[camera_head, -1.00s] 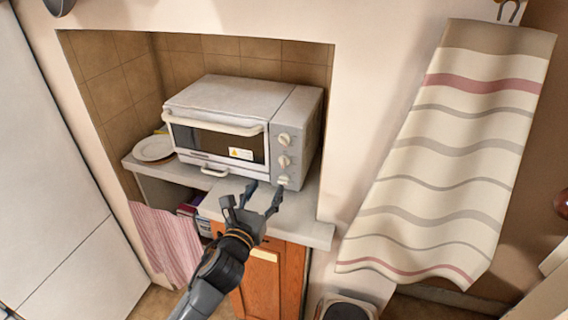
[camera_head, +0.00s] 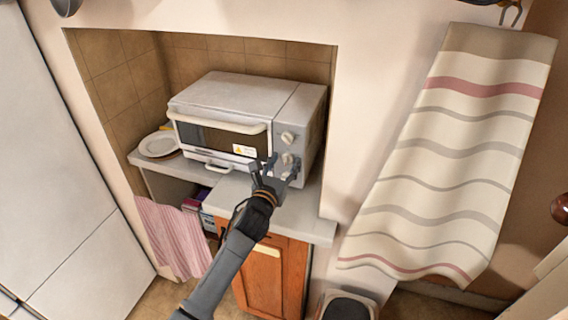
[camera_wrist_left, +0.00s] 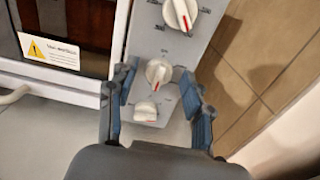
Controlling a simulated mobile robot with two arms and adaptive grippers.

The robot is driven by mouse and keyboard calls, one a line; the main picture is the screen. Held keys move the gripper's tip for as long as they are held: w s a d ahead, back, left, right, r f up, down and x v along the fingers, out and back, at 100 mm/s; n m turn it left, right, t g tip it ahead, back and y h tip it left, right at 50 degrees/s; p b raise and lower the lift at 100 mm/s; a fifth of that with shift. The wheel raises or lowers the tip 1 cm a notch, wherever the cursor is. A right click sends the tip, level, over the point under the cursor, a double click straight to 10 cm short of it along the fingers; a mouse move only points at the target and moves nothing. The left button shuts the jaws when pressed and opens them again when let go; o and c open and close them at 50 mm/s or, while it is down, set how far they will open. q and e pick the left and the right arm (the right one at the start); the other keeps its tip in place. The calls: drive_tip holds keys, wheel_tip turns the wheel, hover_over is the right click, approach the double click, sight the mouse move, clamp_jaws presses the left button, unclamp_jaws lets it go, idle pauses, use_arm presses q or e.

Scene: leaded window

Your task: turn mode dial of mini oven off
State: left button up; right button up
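The mini oven (camera_head: 235,102) stands in the tiled alcove, its door shut. Its grey control panel at the right carries a column of three white dials. In the left wrist view the upper dial (camera_wrist_left: 180,13), the middle dial (camera_wrist_left: 158,72) and the lower dial (camera_wrist_left: 146,110) show; I cannot tell which is the mode dial. My left gripper (camera_head: 277,165) is open in front of the panel. In the left wrist view its fingers (camera_wrist_left: 155,95) spread to either side of the middle and lower dials; contact cannot be made out. My right gripper is not in view.
White plates (camera_head: 158,145) lie left of the oven. The countertop (camera_head: 290,215) juts out below it, above a wooden cabinet (camera_head: 265,280). A striped towel (camera_head: 450,150) hangs on the wall at the right. A pink cloth (camera_head: 172,235) hangs at the left.

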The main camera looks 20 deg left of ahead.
use_arm(q)
clamp_jaws()
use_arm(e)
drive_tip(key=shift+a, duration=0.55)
